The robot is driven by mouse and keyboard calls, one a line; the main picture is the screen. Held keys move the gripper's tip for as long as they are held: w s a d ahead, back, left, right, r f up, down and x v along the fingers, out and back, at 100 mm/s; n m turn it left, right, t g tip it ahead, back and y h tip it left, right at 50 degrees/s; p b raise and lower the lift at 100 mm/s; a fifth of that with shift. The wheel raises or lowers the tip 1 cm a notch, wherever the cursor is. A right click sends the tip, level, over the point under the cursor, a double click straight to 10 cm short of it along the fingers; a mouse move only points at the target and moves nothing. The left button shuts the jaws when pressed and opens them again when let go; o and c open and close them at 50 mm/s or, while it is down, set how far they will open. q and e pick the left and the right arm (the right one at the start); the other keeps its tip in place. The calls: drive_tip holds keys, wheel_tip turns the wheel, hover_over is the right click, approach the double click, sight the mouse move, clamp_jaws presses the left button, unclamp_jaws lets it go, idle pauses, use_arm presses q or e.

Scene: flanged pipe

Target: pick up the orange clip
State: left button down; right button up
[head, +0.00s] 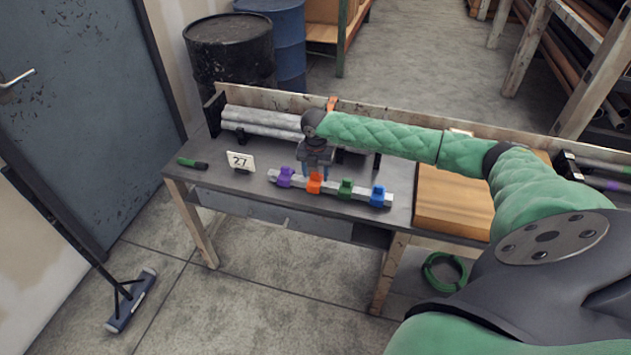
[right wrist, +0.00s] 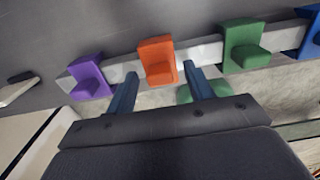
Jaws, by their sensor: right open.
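The orange clip (head: 314,183) sits on a pale bar (head: 330,189) on the workbench, between a purple clip (head: 285,177) and a green clip (head: 345,188). A blue clip (head: 378,195) is at the bar's right end. My right gripper (head: 316,172) is just above and behind the orange clip in the head view. In the right wrist view the orange clip (right wrist: 157,62) lies just beyond the open blue fingers (right wrist: 160,85), roughly centred between them. The fingers are empty. My left gripper is not in view.
A card marked 27 (head: 240,161) and a green-black marker (head: 193,163) are left of the bar. Grey pipes (head: 262,120) lie behind it. A wooden board (head: 455,200) is to the right. The bench's front edge runs close to the bar.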

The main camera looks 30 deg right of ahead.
drive_tip(key=shift+f, duration=0.45)
drive_tip(key=c, duration=1.1)
drive_tip(key=shift+r, duration=0.1)
